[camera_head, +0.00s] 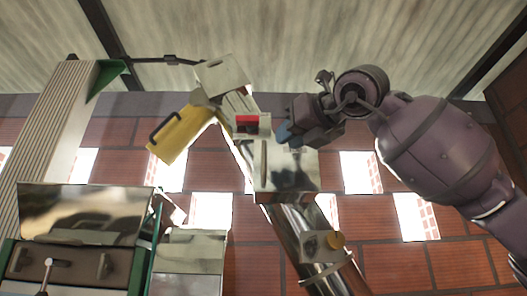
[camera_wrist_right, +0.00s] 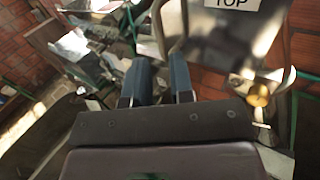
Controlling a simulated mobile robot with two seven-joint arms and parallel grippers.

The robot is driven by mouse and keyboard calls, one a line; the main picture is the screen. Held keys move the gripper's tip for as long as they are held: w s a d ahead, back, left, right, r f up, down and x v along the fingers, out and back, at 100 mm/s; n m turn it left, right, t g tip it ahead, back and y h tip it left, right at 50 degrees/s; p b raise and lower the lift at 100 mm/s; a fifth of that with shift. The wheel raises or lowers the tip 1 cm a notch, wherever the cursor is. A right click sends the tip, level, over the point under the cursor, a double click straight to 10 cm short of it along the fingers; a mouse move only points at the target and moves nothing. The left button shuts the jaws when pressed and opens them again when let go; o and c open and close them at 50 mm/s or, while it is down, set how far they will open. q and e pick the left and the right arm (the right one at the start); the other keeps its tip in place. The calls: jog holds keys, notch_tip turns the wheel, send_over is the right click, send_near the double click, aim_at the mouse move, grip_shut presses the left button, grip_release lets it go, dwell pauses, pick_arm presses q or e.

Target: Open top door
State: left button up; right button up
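The top door is a shiny metal panel (camera_head: 292,178) on the elevator's slanted tube in the head view, with a thin upright handle (camera_head: 264,158) at its left side. In the right wrist view the panel (camera_wrist_right: 228,42) carries a label reading "TOP", and the curved metal bar handle (camera_wrist_right: 184,22) stands at its left edge. My right gripper (camera_head: 284,134) is at the panel's upper edge. In its wrist view the two blue fingers (camera_wrist_right: 161,62) are apart, with the handle's lower end near the gap between the tips. I cannot tell whether they touch it. My left gripper is not in view.
A yellow part (camera_head: 181,136) with a black handle hangs at the upper left of the tube. A red piece (camera_head: 247,121) sits just above the panel. A brass-coloured knob (camera_head: 337,241) is lower on the tube. Green-framed machinery (camera_head: 85,212) stands at the left.

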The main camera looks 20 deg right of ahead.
aim_at(264, 169)
jog(key=p+x, duration=0.1)
jog(key=x, duration=0.8)
jog(key=shift+f+p, duration=0.1)
jog(key=shift+p, duration=0.3)
jog(key=shift+s, duration=0.1)
grip_shut()
